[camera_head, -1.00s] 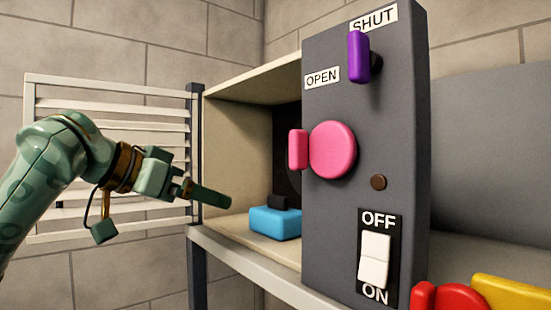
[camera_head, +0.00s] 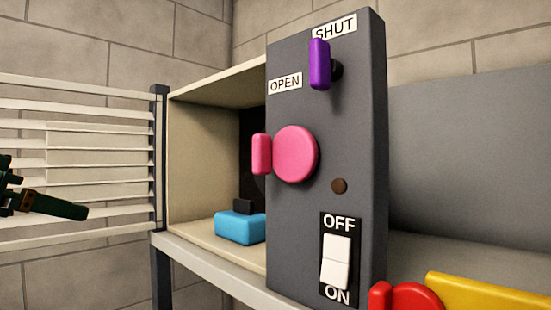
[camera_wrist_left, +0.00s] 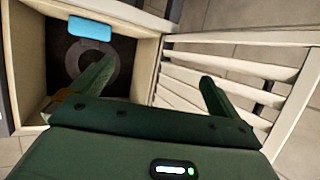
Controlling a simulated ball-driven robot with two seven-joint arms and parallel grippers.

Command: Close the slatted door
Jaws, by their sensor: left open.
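The slatted door (camera_head: 95,182) is white and stands swung open to the left of the box (camera_head: 203,155), on a dark hinge post. Its left end is cut off by the picture edge. My left gripper (camera_head: 85,212) is in front of the door's lower slats at the left edge. In the left wrist view the door (camera_wrist_left: 240,70) is at the right and the open box (camera_wrist_left: 148,50) at the left. The left gripper's two fingers (camera_wrist_left: 155,85) are spread with nothing between them. My right gripper is not in view.
Inside the box lies a blue block (camera_head: 240,228) with a black top. A grey panel (camera_head: 300,240) at the right carries a purple lever (camera_head: 319,64), a pink knob (camera_head: 295,155) and a white switch (camera_head: 336,262). Red (camera_head: 410,297) and yellow (camera_head: 490,295) things stand at lower right.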

